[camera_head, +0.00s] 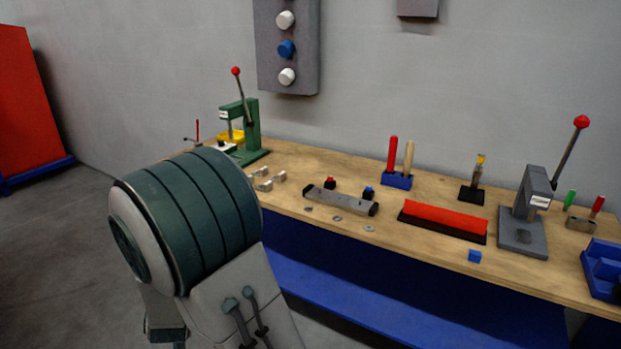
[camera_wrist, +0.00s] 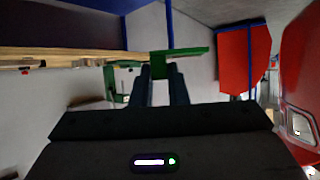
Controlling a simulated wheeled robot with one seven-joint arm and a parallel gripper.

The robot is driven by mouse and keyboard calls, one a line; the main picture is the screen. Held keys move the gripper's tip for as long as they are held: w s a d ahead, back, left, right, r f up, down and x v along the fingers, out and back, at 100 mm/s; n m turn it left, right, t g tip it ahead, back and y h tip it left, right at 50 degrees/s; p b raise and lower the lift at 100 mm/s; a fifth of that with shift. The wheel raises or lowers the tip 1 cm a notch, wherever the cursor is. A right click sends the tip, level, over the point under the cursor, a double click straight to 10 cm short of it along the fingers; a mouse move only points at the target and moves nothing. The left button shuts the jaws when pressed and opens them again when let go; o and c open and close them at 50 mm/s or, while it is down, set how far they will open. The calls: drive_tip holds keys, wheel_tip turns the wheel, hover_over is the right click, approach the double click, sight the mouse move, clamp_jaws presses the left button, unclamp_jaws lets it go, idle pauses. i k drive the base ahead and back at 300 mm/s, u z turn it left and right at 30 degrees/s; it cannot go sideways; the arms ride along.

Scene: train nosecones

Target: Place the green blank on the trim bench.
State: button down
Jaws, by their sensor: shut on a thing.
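The green blank (camera_wrist: 190,53) shows in the wrist view as a flat green piece just past my fingertips. My gripper (camera_wrist: 160,72) is shut on it; part of the blank lies between and beyond the two dark fingers. The bench (camera_head: 318,232) has a wooden top and a blue front and runs along the wall in the head view. Its wooden edge (camera_wrist: 60,52) shows upside down at the left of the wrist view. The blank appears apart from the bench. The head view shows neither gripper nor blank; my arm covers its lower left.
A green lever press (camera_head: 251,130) stands at the bench's left end, and a grey press (camera_head: 525,215) near the right. A grey bar (camera_head: 340,200), a red block on a black base (camera_head: 445,219) and small parts lie between. A red cabinet (camera_head: 27,100) stands far left.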

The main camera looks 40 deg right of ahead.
sight(360, 186)
drive_tip(key=z, duration=0.1)
drive_tip(key=i, duration=1.2)
drive_tip(key=z, duration=1.45)
drive_tip(key=i, duration=0.75)
drive_tip(key=z, duration=0.85)
